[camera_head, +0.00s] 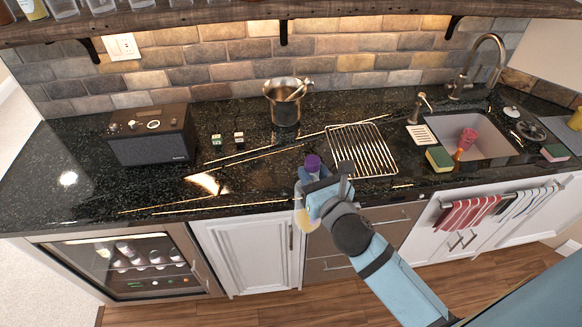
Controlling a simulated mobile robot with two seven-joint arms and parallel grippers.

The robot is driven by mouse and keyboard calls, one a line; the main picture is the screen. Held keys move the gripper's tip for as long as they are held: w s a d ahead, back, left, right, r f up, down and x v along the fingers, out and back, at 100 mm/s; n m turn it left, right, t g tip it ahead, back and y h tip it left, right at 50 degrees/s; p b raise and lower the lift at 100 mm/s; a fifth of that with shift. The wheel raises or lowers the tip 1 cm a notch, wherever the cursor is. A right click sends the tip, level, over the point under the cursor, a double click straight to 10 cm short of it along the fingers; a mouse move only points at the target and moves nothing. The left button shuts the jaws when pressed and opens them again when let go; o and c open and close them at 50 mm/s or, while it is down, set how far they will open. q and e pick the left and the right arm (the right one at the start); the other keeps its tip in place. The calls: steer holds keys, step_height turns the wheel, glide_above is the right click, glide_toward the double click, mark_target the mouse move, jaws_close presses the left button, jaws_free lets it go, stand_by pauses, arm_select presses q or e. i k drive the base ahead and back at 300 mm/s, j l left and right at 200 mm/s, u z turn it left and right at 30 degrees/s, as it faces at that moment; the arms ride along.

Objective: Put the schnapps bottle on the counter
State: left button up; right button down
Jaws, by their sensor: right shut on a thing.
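A bottle with a purple cap (312,163), which I take as the schnapps bottle, is held roughly upright in my right gripper (314,188). The gripper is shut on it and its arm comes in from the lower right. The gripper and wrist cover much of the bottle; a pale yellowish lower part shows at the left of the wrist. The bottle appears at the front edge of the dark speckled counter (80,185). I cannot tell whether it touches the counter. My left gripper is not in view.
A wire rack (362,148) lies right of the bottle, and a metal pot (286,104) stands behind. A black radio (150,135) is at the left. The sink (477,143) and sponges (439,159) are at the right. The left front counter is clear.

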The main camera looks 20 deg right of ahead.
mark_target(290, 176)
steer(key=i+j+z, duration=0.15)
steer(key=j, duration=0.15)
steer(key=i+j+z, duration=0.25)
steer(key=j, duration=0.35)
steer(key=i+j+z, duration=0.15)
steer(key=j, duration=0.2)
steer(key=i+j+z, duration=0.15)
steer(key=j, duration=0.2)
